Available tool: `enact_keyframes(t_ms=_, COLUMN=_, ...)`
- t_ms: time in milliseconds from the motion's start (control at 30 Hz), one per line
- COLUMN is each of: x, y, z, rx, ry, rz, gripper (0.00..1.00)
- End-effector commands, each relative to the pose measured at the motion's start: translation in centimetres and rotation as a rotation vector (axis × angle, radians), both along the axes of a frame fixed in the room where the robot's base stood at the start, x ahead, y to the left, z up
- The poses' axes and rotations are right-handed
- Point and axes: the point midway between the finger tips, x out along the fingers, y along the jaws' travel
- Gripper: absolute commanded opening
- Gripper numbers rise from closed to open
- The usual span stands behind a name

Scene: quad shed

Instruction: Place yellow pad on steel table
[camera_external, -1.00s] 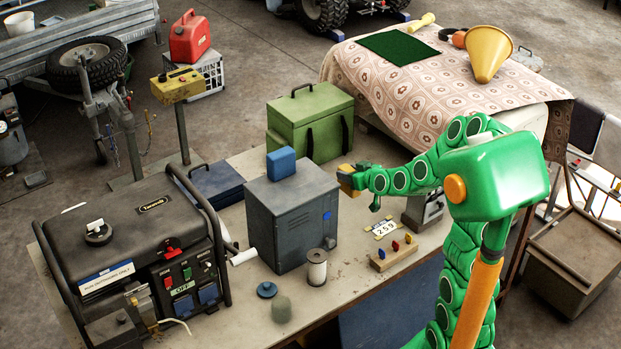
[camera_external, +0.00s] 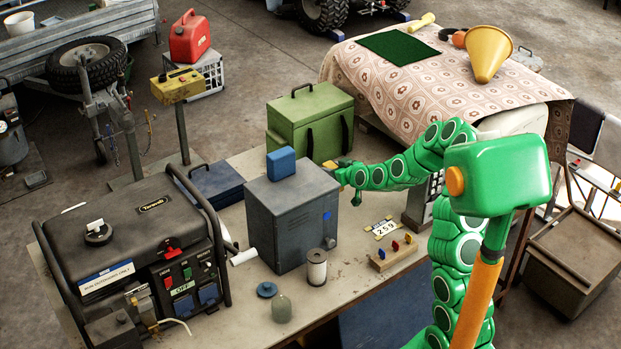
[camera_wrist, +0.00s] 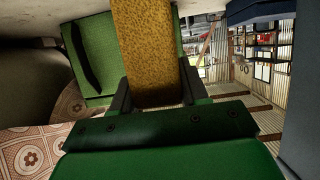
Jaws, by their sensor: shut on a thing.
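A yellow pad (camera_wrist: 150,45) with a rough, spongy face is held between the two jaws of my gripper in the wrist view. In the external view, my gripper (camera_external: 343,173) is in the air over the back part of the bench, just right of the grey metal cabinet. Only a small yellow end of the pad (camera_external: 331,165) shows there, near the cabinet's top right corner; I cannot tell whether they touch. The long pale bench (camera_external: 225,283) is the likely steel table, though its metal is hard to make out.
The grey cabinet (camera_external: 290,225) carries a blue block (camera_external: 281,163). A green case (camera_external: 311,122) stands behind my gripper. A generator (camera_external: 135,250), white spool (camera_external: 317,267), glass jar (camera_external: 281,308), number plate (camera_external: 382,227) and peg board (camera_external: 393,253) crowd the bench, with small bare patches between.

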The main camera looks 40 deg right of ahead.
Motion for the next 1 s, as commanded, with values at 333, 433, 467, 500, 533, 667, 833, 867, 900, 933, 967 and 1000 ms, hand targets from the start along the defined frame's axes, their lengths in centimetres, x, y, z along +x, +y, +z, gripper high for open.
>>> enact_keyframes(t_ms=333, x=2.4, y=-0.4, z=-3.0, rx=0.000, ry=0.001, rz=0.001, gripper=0.16)
enact_keyframes(t_ms=433, x=2.7, y=-0.5, z=-3.2, rx=0.001, ry=-0.001, rz=0.000, gripper=0.16)
enact_keyframes(t_ms=467, x=2.7, y=-0.6, z=-3.2, rx=0.001, ry=-0.001, rz=0.000, gripper=0.16)
enact_keyframes(t_ms=500, x=2.8, y=-0.6, z=-3.3, rx=0.000, ry=-0.001, rz=0.000, gripper=0.16)
enact_keyframes(t_ms=533, x=2.8, y=-0.6, z=-3.4, rx=0.000, ry=-0.001, rz=0.000, gripper=0.16)
enact_keyframes(t_ms=667, x=3.1, y=-0.6, z=-4.2, rx=0.000, ry=0.000, rz=0.000, gripper=0.16)
enact_keyframes(t_ms=833, x=3.1, y=-0.6, z=-6.2, rx=0.002, ry=0.000, rz=-0.001, gripper=0.16)
enact_keyframes(t_ms=867, x=3.0, y=-0.6, z=-6.5, rx=0.002, ry=0.000, rz=-0.001, gripper=0.16)
enact_keyframes(t_ms=900, x=3.0, y=-0.6, z=-6.7, rx=0.002, ry=0.000, rz=-0.001, gripper=0.16)
enact_keyframes(t_ms=933, x=3.0, y=-0.6, z=-6.8, rx=0.001, ry=0.000, rz=0.000, gripper=0.16)
enact_keyframes(t_ms=967, x=3.0, y=-0.6, z=-6.9, rx=0.001, ry=0.000, rz=0.000, gripper=0.16)
enact_keyframes(t_ms=1000, x=3.0, y=-0.6, z=-6.8, rx=0.001, ry=-0.001, rz=0.000, gripper=0.16)
